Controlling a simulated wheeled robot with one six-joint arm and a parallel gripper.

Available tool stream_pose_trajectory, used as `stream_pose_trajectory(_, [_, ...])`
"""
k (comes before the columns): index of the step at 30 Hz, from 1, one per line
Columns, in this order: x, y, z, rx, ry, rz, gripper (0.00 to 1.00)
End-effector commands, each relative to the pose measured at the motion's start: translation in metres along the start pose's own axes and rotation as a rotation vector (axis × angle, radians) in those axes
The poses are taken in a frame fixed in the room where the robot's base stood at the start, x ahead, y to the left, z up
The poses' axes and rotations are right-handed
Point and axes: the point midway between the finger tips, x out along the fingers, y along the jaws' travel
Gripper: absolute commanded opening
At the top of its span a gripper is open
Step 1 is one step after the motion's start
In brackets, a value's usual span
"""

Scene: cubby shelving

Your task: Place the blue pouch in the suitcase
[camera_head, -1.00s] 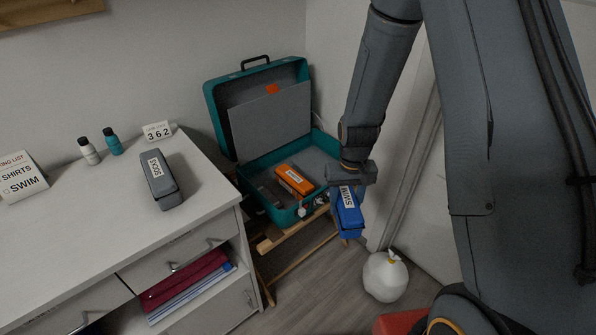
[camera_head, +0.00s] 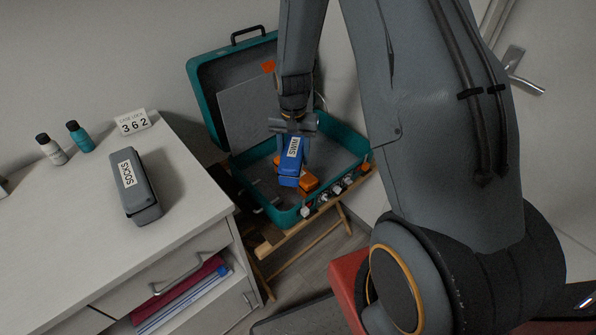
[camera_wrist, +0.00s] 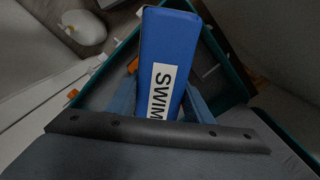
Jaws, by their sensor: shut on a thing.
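The blue pouch (camera_head: 290,170) with a white SWIM label hangs from my gripper (camera_head: 292,130), which is shut on its upper end. It also fills the middle of the wrist view (camera_wrist: 168,55). The teal suitcase (camera_head: 290,216) stands open on a wooden folding stand, lid up at the back. In the head view the pouch overlaps the suitcase's open base; its exact height above the floor of the case cannot be told. An orange pouch (camera_head: 308,181) lies in the suitcase, partly hidden behind the blue one.
A grey SOCKS pouch (camera_head: 134,190), two small bottles (camera_head: 80,137) and a number card (camera_head: 133,122) stand on the white dresser (camera_head: 60,225) at left. The suitcase lid (camera_head: 215,90) rises behind my arm.

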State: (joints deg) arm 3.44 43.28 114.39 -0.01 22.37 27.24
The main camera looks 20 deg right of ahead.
Motion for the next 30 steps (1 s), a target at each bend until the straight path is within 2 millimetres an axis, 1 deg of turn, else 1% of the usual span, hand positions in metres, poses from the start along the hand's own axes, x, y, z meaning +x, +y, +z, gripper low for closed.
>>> stream_pose_trajectory(1, [0.010, 0.001, -0.016, 0.114, 0.003, -0.002, 0.16])
stream_pose_trajectory(3, [0.016, 0.003, -0.033, 0.285, 0.003, -0.002, 0.16])
stream_pose_trajectory(11, [0.036, 0.018, -0.096, 0.931, 0.003, -0.003, 0.16])
stream_pose_trajectory(18, [0.052, 0.040, -0.152, 1.527, 0.002, -0.004, 0.16])
stream_pose_trajectory(21, [0.057, 0.050, -0.172, 1.759, 0.002, -0.004, 0.16])
stream_pose_trajectory(24, [0.061, 0.058, -0.188, 1.956, 0.001, -0.004, 0.16])
stream_pose_trajectory(27, [0.063, 0.065, -0.200, 2.107, 0.001, -0.003, 0.16])
stream_pose_trajectory(30, [0.064, 0.070, -0.207, 2.202, 0.000, -0.002, 0.16])
